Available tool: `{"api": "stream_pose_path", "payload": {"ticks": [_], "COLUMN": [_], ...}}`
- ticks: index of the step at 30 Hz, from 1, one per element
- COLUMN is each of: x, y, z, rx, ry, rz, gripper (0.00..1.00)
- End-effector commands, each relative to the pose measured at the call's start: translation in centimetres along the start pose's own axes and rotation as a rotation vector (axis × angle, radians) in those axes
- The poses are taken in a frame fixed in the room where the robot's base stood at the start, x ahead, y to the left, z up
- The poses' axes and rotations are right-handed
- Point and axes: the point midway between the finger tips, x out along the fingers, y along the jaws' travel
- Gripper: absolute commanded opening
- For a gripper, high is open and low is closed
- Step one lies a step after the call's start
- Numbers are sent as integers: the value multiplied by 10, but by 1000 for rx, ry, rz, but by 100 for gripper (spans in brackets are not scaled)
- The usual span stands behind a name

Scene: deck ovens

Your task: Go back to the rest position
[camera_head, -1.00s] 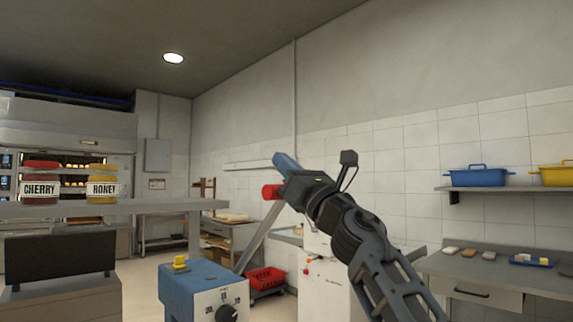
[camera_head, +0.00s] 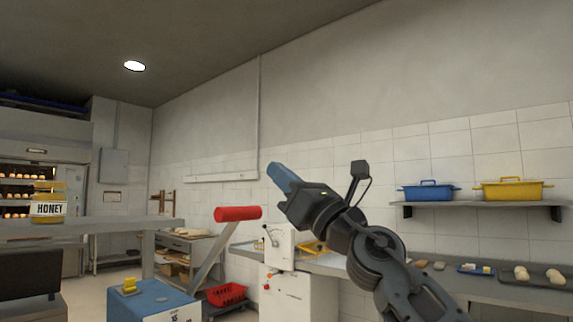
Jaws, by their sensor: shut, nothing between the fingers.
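My gripper (camera_head: 284,178) is at the middle of the head view, on the end of my dark arm, which rises from the lower right. Its blue fingers point up and to the left. They are together and hold nothing. The gripper is raised in the air in front of the tiled wall (camera_head: 440,150), touching nothing that I can see. It appears just above and to the right of a red handle (camera_head: 238,213) on a grey lever. How far apart they are in depth I cannot tell.
A blue machine (camera_head: 155,303) with a yellow knob stands low in front. A blue pot (camera_head: 428,192) and a yellow pot (camera_head: 513,190) stand on the right wall shelf. A counter with small items runs below.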

Motion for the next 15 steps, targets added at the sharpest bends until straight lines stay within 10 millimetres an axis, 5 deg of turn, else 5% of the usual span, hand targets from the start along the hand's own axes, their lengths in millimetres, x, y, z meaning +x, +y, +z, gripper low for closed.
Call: {"api": "stream_pose_path", "payload": {"ticks": [15], "x": [-7], "y": [0], "z": [10], "rx": [0], "ry": [0], "rz": [0], "gripper": [0]}}
